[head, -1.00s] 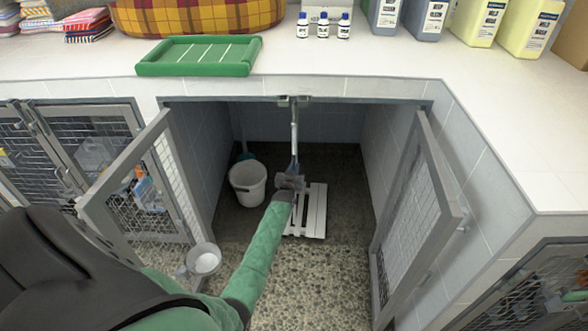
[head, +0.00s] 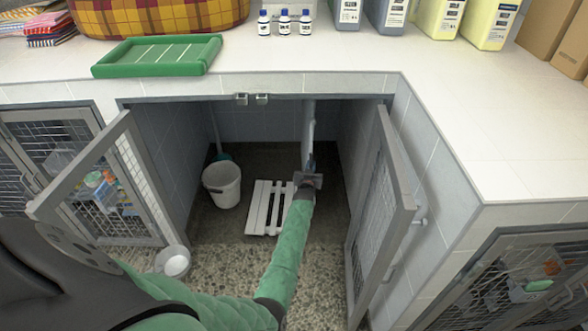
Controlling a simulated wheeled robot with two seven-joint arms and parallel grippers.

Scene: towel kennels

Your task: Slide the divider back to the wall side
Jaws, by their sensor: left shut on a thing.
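The divider (head: 308,130) is a thin pale upright panel, seen almost edge-on inside the open kennel. It stands right of the kennel's middle, with a gap between it and the right wall (head: 358,135). My left gripper (head: 308,170) is shut on the divider's front edge; the fingertips are small and partly hidden by the wrist. My green left arm reaches in from the lower left. My right gripper is not in view.
A white slatted board (head: 263,210) and a white bucket (head: 222,183) are on the kennel floor left of the divider. Two mesh doors stand open, left (head: 105,185) and right (head: 385,215). A metal bowl (head: 175,262) is by the left door.

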